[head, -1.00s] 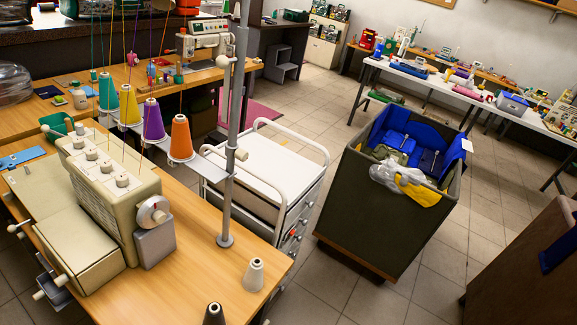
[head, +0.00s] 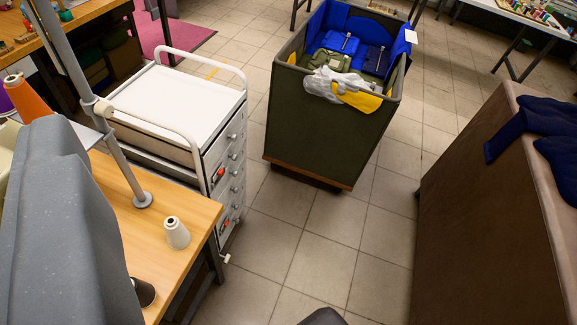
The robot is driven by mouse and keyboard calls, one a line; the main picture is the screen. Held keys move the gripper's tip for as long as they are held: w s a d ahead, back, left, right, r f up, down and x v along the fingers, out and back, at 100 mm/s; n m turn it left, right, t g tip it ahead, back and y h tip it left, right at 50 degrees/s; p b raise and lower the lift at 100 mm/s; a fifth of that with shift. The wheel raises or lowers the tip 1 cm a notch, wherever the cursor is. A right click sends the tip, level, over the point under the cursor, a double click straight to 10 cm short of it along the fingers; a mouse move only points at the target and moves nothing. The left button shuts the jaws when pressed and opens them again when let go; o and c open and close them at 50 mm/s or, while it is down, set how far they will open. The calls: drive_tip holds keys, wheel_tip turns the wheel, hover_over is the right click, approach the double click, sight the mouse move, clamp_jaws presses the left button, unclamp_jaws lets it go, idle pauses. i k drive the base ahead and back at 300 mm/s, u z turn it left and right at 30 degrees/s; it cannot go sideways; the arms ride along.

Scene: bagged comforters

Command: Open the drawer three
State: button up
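A white drawer cart (head: 168,98) with tubular rails stands left of centre, beside the wooden sewing table. Its narrow stack of drawer fronts (head: 226,165) faces right, seen at a steep slant. Several round grey knobs run down it, with red marks near the upper-middle and the bottom. All the drawers look shut. I cannot read any numbers, so I cannot tell which drawer is three. My gripper does not show clearly. A large grey speckled shape at the left edge and a dark shape at the bottom edge are close to the camera.
A dark bin (head: 325,125) with bagged blue and green comforters stands right of the cart. A brown block (head: 495,220) with dark blue cloth fills the right side. The wooden table (head: 175,195) carries a pole and a white cone (head: 177,232). Tiled floor (head: 320,240) between them is clear.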

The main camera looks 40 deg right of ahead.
sight(231, 171)
drive_tip(key=z, duration=1.15)
drive_tip(key=i, duration=1.05)
drive_tip(key=u, duration=1.6)
